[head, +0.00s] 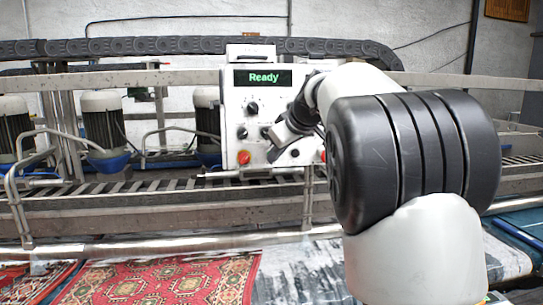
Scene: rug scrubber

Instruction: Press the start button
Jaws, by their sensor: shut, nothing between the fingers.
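A light grey control panel (235,110) stands at the middle of the head view, with a dark screen (263,78) reading "Ready" in green. Below the screen are dark round knobs (252,107) and a red button (244,157) at the lower left. Another red button (323,156) shows partly at the lower right, beside my arm. My gripper (280,154) is shut and empty in front of the panel's lower middle. I cannot tell whether it touches the panel. I cannot make out which control is the start button; my gripper and arm hide the panel's right part.
A metal conveyor frame (180,200) with rails runs across behind and below the panel. Several motors (103,120) stand at the left. A black cable chain (180,45) runs along the top. A red patterned rug (165,280) lies in front.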

